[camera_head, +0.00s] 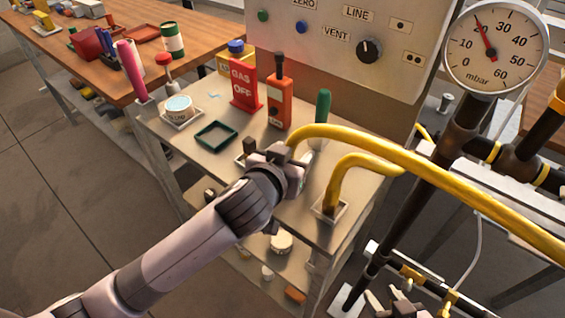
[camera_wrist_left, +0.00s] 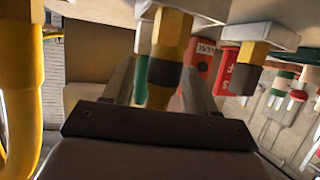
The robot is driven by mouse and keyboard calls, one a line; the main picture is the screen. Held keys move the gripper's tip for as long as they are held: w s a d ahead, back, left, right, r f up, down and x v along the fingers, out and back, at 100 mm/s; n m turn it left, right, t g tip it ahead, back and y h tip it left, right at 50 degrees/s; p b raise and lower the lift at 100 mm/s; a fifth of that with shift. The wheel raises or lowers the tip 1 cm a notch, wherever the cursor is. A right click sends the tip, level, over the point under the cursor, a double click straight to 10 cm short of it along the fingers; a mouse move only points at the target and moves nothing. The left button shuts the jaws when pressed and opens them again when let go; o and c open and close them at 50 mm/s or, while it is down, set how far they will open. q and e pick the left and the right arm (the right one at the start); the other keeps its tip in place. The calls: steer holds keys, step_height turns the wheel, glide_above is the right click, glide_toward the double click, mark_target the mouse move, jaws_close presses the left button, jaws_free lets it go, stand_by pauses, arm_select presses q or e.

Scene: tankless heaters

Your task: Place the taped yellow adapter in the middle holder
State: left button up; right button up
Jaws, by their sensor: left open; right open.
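The taped yellow adapter (camera_wrist_left: 172,35), yellow with a dark band, stands at a white holder (camera_wrist_left: 205,8) in the left wrist view, which looks upside down. My left gripper (camera_wrist_left: 158,92) is open with its fingers on either side of the adapter. In the head view my left gripper (camera_head: 298,158) is over the bench's front holders and hides the adapter. A second adapter (camera_wrist_left: 250,58), yellow with a dark end, stands in another white holder (camera_wrist_left: 270,36). My right gripper (camera_head: 400,306) is open and empty at the bottom edge, partly cut off.
A thick yellow hose (camera_head: 430,165) arches across the bench's right side, near my left gripper. A shorter bent yellow pipe (camera_head: 345,172) enters the right holder (camera_head: 342,212). Behind stand a red sign (camera_head: 244,85), an orange device (camera_head: 279,103) and a green-handled tool (camera_head: 322,105). A green tray (camera_head: 216,135) is empty.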

arm_select(q)
steer(key=v, duration=1.2)
stand_by(0.3)
steer(key=s+a+f+n+g+y, duration=0.2)
steer(key=s+a+f+g+y, duration=0.5)
steer(key=s+a+f, duration=1.05)
steer(key=w+f+t+h+p, duration=0.1)
steer(key=w+f+t+h, duration=0.3)
steer(key=w+f, duration=0.3)
steer(key=shift+w+d+t, duration=0.3)
steer(key=shift+d+t, duration=0.1)
